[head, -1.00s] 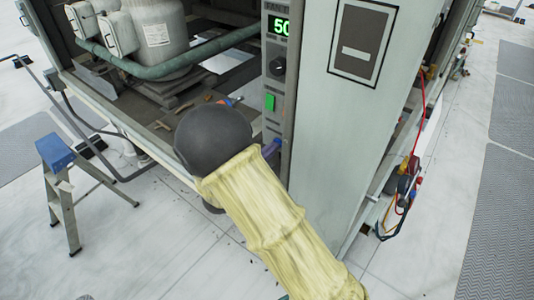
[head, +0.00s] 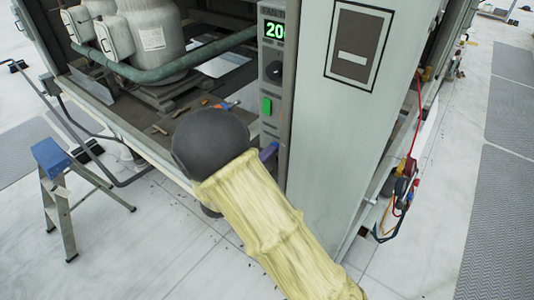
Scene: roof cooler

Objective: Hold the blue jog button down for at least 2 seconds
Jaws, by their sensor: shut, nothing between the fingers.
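The control panel (head: 271,128) is a narrow grey strip on the cabinet's front edge. It has a green-lit display (head: 274,30) whose visible digits begin "20", a dark knob (head: 274,71) and a green button (head: 266,106). A blue-purple piece (head: 268,151), which looks like the blue jog button, sticks out low on the panel just right of my arm's dark rounded wrist. The wrist and my yellow-sleeved arm cover the area beside it. My gripper is hidden behind them, so I cannot tell whether it touches the blue piece.
A pale cabinet panel (head: 343,120) stands right of the controls. The open bay at left holds a grey tank (head: 152,38), a green pipe (head: 165,70) and loose tools. A small stepladder (head: 58,195) stands at left. Cables (head: 402,190) hang at right. White floor is clear in front.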

